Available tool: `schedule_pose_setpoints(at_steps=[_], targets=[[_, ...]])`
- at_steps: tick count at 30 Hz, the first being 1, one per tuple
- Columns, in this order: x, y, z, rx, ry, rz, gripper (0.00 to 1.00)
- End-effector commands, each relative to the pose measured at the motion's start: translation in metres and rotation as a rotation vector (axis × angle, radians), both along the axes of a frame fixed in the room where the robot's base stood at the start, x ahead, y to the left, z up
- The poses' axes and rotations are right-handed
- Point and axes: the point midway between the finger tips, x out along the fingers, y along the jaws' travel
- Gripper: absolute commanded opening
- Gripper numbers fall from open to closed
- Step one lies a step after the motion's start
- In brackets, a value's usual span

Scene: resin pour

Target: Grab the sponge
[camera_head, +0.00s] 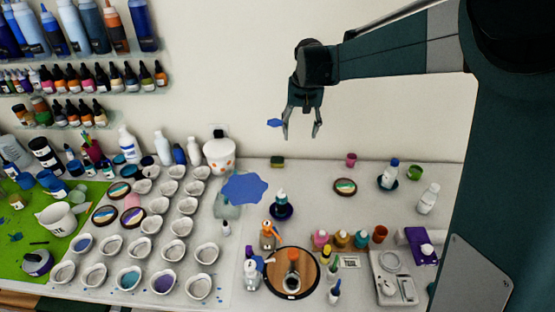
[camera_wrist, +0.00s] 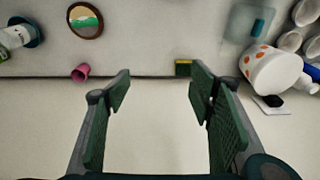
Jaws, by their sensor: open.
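The sponge (camera_head: 277,162) is a small yellow and dark green block on the counter, close to the back wall, in the head view. In the wrist view the sponge (camera_wrist: 183,68) shows between the two fingers, nearer the right one, at the line where counter and wall meet. My gripper (camera_head: 301,136) is open and empty in the head view. It hangs in front of the wall, fingers down, above the counter and apart from the sponge. In the wrist view the fingers of my gripper (camera_wrist: 160,80) are spread wide.
A pink cup (camera_head: 351,159) stands right of the sponge, with a round painted coaster (camera_head: 345,187) in front. A white orange-spotted jar (camera_head: 219,153) stands to the left. Counter around the sponge is clear.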

Motion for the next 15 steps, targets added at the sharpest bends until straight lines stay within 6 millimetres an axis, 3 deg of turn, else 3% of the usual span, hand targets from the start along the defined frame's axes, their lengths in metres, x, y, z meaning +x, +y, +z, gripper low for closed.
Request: schedule_pose_setpoints(at_steps=[15], targets=[[0.064, 0.051, -0.048, -0.016, 0.088, 0.0, 0.54]])
